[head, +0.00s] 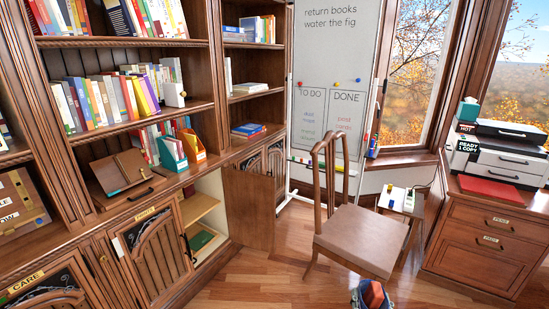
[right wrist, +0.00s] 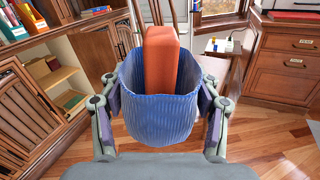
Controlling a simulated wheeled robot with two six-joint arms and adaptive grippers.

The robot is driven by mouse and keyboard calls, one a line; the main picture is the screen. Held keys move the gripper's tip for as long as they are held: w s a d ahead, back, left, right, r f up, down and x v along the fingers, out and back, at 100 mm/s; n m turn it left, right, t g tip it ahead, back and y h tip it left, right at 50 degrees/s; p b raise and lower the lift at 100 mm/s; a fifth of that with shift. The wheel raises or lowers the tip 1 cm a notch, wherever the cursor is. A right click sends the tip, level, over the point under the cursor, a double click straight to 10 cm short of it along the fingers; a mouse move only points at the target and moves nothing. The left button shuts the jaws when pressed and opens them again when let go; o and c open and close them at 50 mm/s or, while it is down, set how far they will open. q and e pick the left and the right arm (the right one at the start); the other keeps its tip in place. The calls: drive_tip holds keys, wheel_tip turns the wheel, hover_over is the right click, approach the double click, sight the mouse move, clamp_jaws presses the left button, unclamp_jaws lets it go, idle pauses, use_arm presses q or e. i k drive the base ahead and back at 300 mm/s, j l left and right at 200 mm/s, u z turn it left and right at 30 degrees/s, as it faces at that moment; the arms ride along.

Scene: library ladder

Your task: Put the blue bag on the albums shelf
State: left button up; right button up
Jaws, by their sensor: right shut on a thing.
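The blue bag (right wrist: 160,110) is a ribbed, open-topped pouch with a reddish-orange block (right wrist: 161,60) standing up out of it. My right gripper (right wrist: 162,104) is shut on the bag, with a finger against each side. In the head view the bag (head: 358,297) shows at the bottom edge, in front of the chair, with the block (head: 374,294) in it; its lower part is cut off. My left gripper is not in view. The bookcase shelves (head: 130,113) fill the left side. I can read no label saying albums on any shelf.
A wooden chair (head: 355,238) stands just beyond the bag. A low cabinet (head: 208,207) is open, showing inner shelves. A whiteboard (head: 333,60) stands behind. A drawer unit (head: 482,240) with a printer is at right. Bare floor (head: 262,262) lies between cabinets and chair.

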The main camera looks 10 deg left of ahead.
sight(193, 208)
drive_tip(key=i+u, duration=0.25)
drive_tip(key=i, duration=0.2)
drive_tip(key=i+l+u, duration=0.1)
drive_tip(key=i+u, duration=0.15)
drive_tip(key=i, duration=0.2)
drive_tip(key=i+l+u, duration=0.2)
drive_tip(key=i, duration=0.25)
drive_tip(key=i+l+u, duration=0.1)
drive_tip(key=u, duration=0.3)
drive_tip(key=i+l+u, duration=0.2)
drive_tip(key=i+u, duration=0.25)
drive_tip(key=l+u, duration=0.2)
drive_tip(key=u, duration=0.2)
drive_tip(key=i+l+u, duration=0.2)
drive_tip(key=u, duration=0.2)
drive_tip(key=l+u, duration=0.3)
drive_tip(key=l, duration=0.25)
drive_tip(key=i+l, duration=0.05)
